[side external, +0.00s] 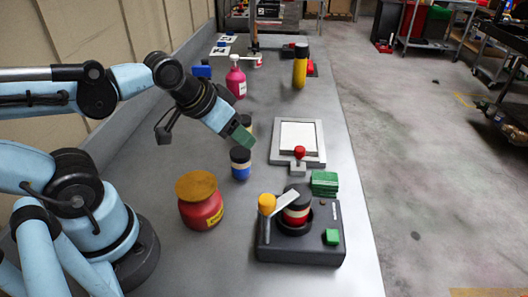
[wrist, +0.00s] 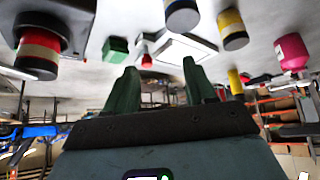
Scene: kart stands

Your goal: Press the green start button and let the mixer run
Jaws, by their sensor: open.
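The mixer (side external: 275,247) is a dark box at the near right of the bench in the side view. Its green start button (side external: 332,237) is on the front right corner of the top. A red, white and black cup (side external: 296,208) stands in its round seat, beside a yellow-topped post (side external: 267,204) with a pale arm reaching over the cup. The cup also shows at upper left in the wrist view (wrist: 38,52); the button cannot be made out there. My gripper (side external: 241,136) is open and empty, above the bench, well behind and left of the button. Its green fingers (wrist: 160,75) are spread apart.
A red jar with a tan lid (side external: 201,202) stands left of the mixer. A blue-and-black jar (side external: 240,164) is just below my gripper. A green stack (side external: 324,183) and a white framed tray with red knob (side external: 314,158) lie behind the mixer. Bottles stand farther back.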

